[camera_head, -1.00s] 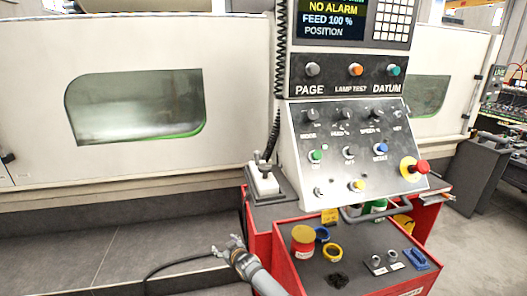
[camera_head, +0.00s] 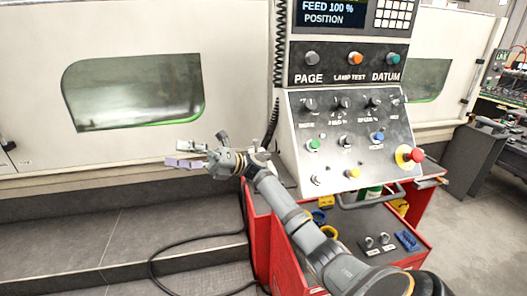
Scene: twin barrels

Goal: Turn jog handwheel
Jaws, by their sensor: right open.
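My right gripper (camera_head: 174,155) is open and empty, with its two fingers pointing left. It is in front of the pale machine front, below the window and left of the control panel (camera_head: 345,135). My right arm (camera_head: 290,215) reaches up to it from the lower right. In the earlier view a small pale unit with a dark top stands on a ledge left of the panel; now my arm covers most of it. I cannot make out a jog handwheel clearly. My left gripper is not in view.
A red emergency stop button (camera_head: 417,155) sticks out at the panel's right. A red cart (camera_head: 283,255) with rings and small parts stands below, partly behind my arm. A black cable (camera_head: 152,262) lies on the floor at left. The space left of the gripper is clear.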

